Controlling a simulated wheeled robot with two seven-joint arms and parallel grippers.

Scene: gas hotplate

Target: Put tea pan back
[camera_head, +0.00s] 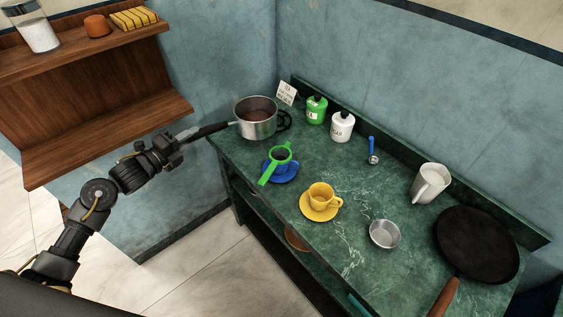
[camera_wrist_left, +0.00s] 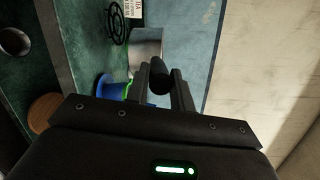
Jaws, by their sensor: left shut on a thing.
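The tea pan (camera_head: 257,121) is a steel saucepan with a dark handle (camera_head: 209,131) and brown liquid inside. It is at the far left corner of the green counter, beside and partly in front of a black burner grate (camera_head: 284,121). My left gripper (camera_head: 187,138) is shut on the end of the handle. In the left wrist view the handle (camera_wrist_left: 158,78) lies between the two fingers, with the steel pan (camera_wrist_left: 146,46) beyond. I cannot tell whether the pan's base touches the counter. My right gripper is not in view.
A green strainer (camera_head: 280,154) rests over a blue cup and saucer (camera_head: 284,173) near the pan. Green (camera_head: 316,110) and white (camera_head: 341,127) canisters stand behind. A yellow cup (camera_head: 322,195), metal bowl (camera_head: 384,233), white pitcher (camera_head: 429,184) and frying pan (camera_head: 477,244) are farther right. A wooden shelf (camera_head: 105,137) is left.

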